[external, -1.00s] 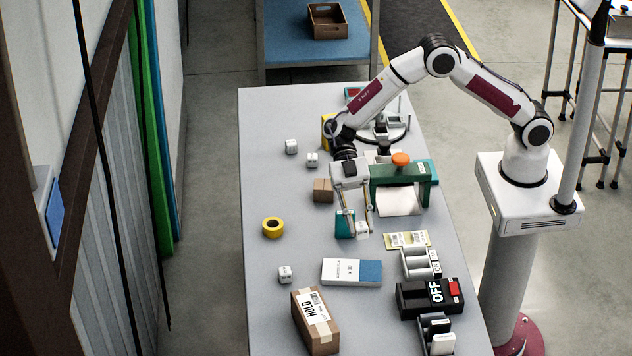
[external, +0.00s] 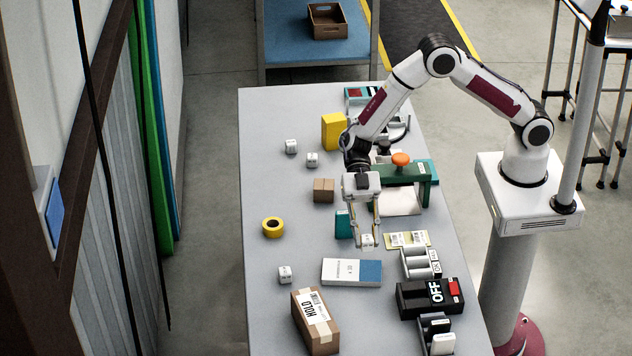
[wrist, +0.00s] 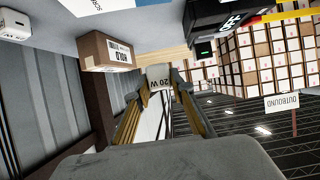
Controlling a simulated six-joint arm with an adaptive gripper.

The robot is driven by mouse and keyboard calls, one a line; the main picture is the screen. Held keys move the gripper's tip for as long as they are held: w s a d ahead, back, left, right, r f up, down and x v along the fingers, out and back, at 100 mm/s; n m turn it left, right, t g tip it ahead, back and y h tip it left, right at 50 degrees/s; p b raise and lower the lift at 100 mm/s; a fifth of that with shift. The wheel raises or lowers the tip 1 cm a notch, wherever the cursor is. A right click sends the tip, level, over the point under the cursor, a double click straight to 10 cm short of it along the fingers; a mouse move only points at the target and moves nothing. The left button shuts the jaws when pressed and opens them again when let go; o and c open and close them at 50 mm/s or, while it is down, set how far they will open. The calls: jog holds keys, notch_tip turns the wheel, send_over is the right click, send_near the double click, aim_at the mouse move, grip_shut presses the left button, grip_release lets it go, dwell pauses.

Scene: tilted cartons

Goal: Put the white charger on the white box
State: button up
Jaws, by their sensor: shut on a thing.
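My gripper (external: 367,236) is shut on a small white charger (external: 367,241). The white box (external: 345,271), flat with a blue end, lies on the table just in front of the gripper, lower in the external view. The held charger is apart from the box, and its exact height cannot be told. A part of the white box (wrist: 95,4) shows at the wrist view's top edge.
Similar small white cubes (external: 285,274) stand on the table's left side. A brown HOLD carton (external: 316,322), yellow tape roll (external: 273,227), black OFF switch box (external: 425,298), grey cylinders (external: 417,263) and green press (external: 425,185) stand around. The table's left edge (external: 243,200) is fairly clear.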

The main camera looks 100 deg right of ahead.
send_over(364, 273)
jog(key=shift+d+f, duration=0.1)
jog(key=shift+f, duration=3)
jog(key=shift+f, duration=0.15)
jog(key=shift+f, duration=1.75)
jog(key=shift+f, duration=0.15)
jog(key=o, duration=1.1)
jog(key=shift+o, duration=0.2)
